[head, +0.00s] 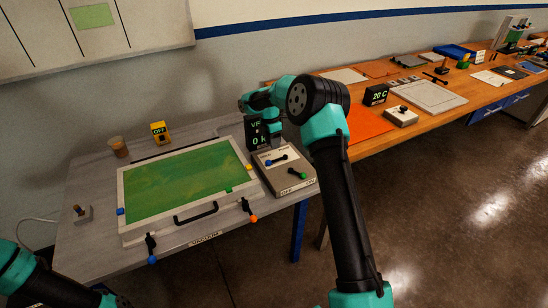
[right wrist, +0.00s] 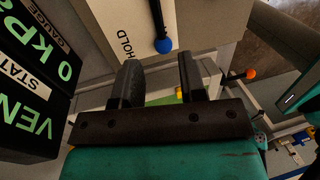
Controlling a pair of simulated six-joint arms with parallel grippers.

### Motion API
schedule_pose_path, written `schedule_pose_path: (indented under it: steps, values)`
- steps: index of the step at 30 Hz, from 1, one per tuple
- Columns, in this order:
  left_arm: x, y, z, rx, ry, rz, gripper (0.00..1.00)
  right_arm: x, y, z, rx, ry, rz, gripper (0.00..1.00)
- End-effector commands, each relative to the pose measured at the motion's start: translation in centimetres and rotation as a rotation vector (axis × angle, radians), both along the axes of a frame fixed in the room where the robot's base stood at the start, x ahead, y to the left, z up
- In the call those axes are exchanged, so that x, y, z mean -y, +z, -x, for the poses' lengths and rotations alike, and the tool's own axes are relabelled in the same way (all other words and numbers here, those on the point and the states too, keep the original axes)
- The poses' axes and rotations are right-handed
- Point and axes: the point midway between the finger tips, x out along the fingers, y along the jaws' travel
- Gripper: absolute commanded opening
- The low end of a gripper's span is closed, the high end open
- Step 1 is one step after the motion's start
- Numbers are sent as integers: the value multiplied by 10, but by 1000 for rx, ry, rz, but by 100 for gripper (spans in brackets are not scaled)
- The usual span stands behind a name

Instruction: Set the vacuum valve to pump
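The vacuum valve lever (head: 277,160) is a short black lever with a blue end. It lies on the sloped top of a beige control box (head: 289,182). In the right wrist view its blue ball (right wrist: 163,45) shows near the printed word HOLD, just beyond my fingertips. My right gripper (right wrist: 158,70) is open and empty, its dark fingers apart. In the head view it hangs behind the box, beside the black display (head: 256,134). In the right wrist view the display (right wrist: 35,75) reads VENT and 0 kPa. My left gripper's fingers are out of view.
The white-framed green bath (head: 128,228), with a black handle and clamps, lies to the left. A yellow OFF box (head: 159,132) and a cup (head: 119,147) stand behind it.

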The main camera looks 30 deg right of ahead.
Motion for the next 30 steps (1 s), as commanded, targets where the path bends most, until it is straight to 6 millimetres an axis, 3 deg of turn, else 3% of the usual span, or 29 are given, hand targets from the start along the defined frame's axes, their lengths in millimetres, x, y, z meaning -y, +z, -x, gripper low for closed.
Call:
schedule_pose_path:
  steps: [6, 12, 25, 30]
  values:
    - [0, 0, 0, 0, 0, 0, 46, 0, -38, 8, -4, -1, 0, 38]
    - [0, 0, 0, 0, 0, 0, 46, -1, -63, 13, -2, 0, 0, 38]
    - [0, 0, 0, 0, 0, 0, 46, -1, -71, 14, 0, -1, 0, 37]
    - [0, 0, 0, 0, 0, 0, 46, -1, -70, 14, 0, -1, 0, 21]
